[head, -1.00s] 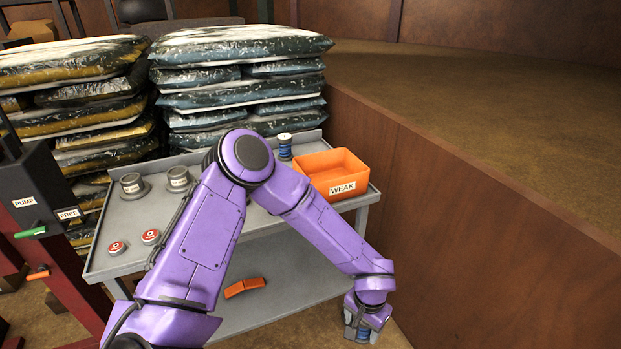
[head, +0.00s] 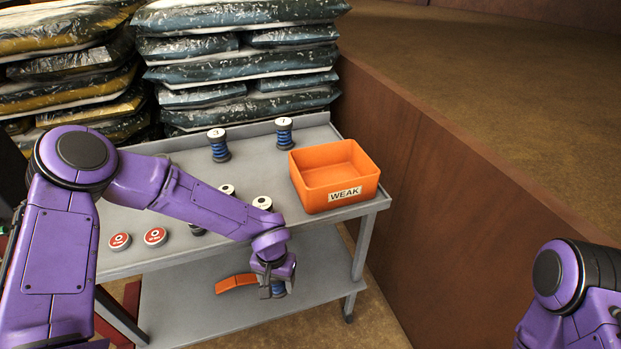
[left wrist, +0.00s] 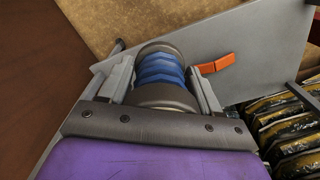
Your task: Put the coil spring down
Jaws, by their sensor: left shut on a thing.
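My left gripper (head: 272,290) is shut on a coil spring (head: 279,288), blue with dark end caps. In the left wrist view the spring (left wrist: 160,72) sits between the two fingers (left wrist: 162,85). In the head view the gripper appears below the front edge of the grey cart's top (head: 180,262), in front of the lower shelf. Springs marked 3 (head: 219,146) and 7 (head: 284,133) stand upright at the back of the top. Two more pale-capped pieces (head: 262,203) stand partly hidden behind my left forearm. My right gripper is out of view.
An orange bin (head: 335,180) labelled WEAK looks empty at the cart's right end. Two red discs (head: 155,236) lie at the front left of the top. An orange object (head: 236,283) lies on the lower shelf. A wooden wall (head: 440,200) runs along the right.

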